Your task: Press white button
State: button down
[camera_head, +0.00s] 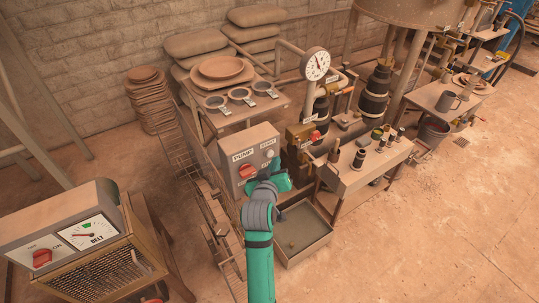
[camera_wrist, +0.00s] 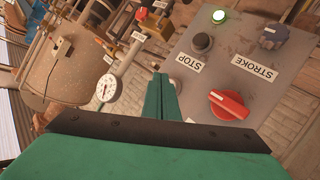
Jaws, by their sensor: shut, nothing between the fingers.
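A grey control box (camera_head: 248,158) labelled PUMP stands in the middle of the head view, with a red knob and a small white button (camera_head: 269,153) at its upper right. My teal gripper (camera_head: 276,178) is in front of the box's lower right, below the white button in the picture. In the wrist view my gripper (camera_wrist: 161,80) has its fingers shut together and empty, over the panel's left edge. That panel (camera_wrist: 255,75) shows a red knob (camera_wrist: 228,105), a black button (camera_wrist: 202,43) and STOP and STROKE labels. A pale round part beside the fingertips is mostly hidden; contact cannot be told.
A dial gauge (camera_head: 315,63) stands behind the box. A bench (camera_head: 350,180) with bottles is at right, and a metal tray (camera_head: 304,240) lies below. A second control box (camera_head: 65,230) with a BELT dial is at lower left. Open floor is at lower right.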

jog(key=shift+s+d, duration=0.75)
jog(key=shift+s, duration=0.25)
jog(key=shift+s+d, duration=0.75)
jog(key=shift+s, duration=0.25)
jog(key=shift+f, duration=0.1)
jog(key=s+f+y, duration=0.1)
jog(key=s+f, duration=0.3)
jog(key=s, duration=0.3)
jog(key=s+f+m, duration=0.1)
jog(key=s+f, duration=0.4)
jog(key=s, duration=0.3)
jog(key=s+f+y, duration=0.1)
jog(key=s+f, duration=0.3)
jog(key=s, duration=0.3)
jog(key=s+r+m, duration=0.1)
jog(key=s+r, duration=0.1)
jog(key=s, duration=0.9)
jog(key=s+r+m+t, duration=0.1)
jog(key=s+r+m, duration=0.1)
jog(key=s, duration=1)
jog(key=shift+s+a+r, duration=0.3)
jog(key=shift+a+r, duration=0.05)
